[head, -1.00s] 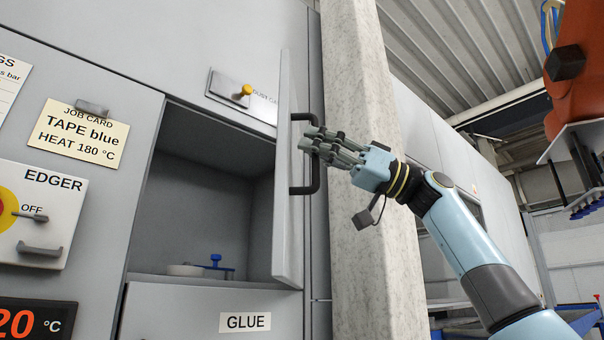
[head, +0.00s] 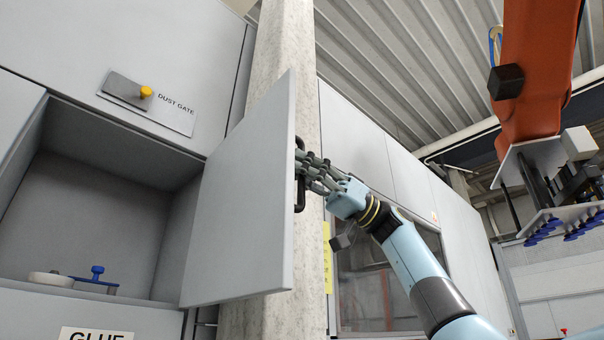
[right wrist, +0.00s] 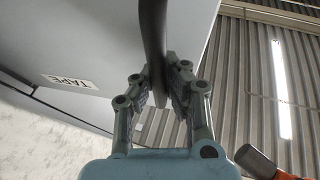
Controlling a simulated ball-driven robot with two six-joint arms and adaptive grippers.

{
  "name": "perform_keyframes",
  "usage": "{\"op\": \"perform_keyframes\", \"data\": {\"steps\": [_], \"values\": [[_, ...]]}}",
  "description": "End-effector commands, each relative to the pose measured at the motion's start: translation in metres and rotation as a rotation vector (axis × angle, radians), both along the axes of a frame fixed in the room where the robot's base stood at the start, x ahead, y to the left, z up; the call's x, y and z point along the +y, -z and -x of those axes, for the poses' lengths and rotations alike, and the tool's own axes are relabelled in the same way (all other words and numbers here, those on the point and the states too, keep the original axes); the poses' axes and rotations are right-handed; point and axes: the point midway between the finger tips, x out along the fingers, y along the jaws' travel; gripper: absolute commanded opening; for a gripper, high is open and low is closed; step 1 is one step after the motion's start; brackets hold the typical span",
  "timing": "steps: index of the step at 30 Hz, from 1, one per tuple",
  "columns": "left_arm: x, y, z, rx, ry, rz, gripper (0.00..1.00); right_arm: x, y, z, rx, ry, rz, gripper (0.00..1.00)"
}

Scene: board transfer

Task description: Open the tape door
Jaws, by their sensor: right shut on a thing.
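The grey tape door (head: 245,205) stands swung open, hinged beside the compartment and angled out toward me. Its outer face carries a TAPE label (right wrist: 70,81) in the right wrist view. The black door handle (head: 300,190) is on the outer side, partly hidden by the door edge. My right gripper (head: 308,172) is shut on the handle; the right wrist view shows the handle (right wrist: 153,40) between its fingers. The open compartment (head: 100,180) holds a pale tape roll (head: 52,279) and a blue knobbed piece (head: 96,275). My left gripper is not in view.
The dust gate plate (head: 150,100) with a yellow knob is above the compartment. A concrete pillar (head: 283,40) stands behind the door. An orange robot arm (head: 538,70) with blue suction cups hangs at the right. A GLUE label (head: 97,334) is below.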

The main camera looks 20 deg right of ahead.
Motion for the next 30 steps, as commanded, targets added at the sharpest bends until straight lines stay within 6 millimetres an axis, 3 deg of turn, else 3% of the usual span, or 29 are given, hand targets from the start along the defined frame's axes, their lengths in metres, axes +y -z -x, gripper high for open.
{"op": "perform_keyframes", "data": {"steps": [14, 22, 30], "values": [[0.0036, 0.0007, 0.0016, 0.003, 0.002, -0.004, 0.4, 0.0003, 0.0023, -0.0016, 0.003, 0.001, 0.004, 0.0], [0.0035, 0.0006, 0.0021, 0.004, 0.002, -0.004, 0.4, 0.0001, 0.0014, -0.0014, 0.002, 0.0, 0.002, 0.36], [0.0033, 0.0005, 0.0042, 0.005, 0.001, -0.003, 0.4, -0.0011, 0.0014, -0.0014, 0.002, 0.001, 0.002, 0.36]]}}
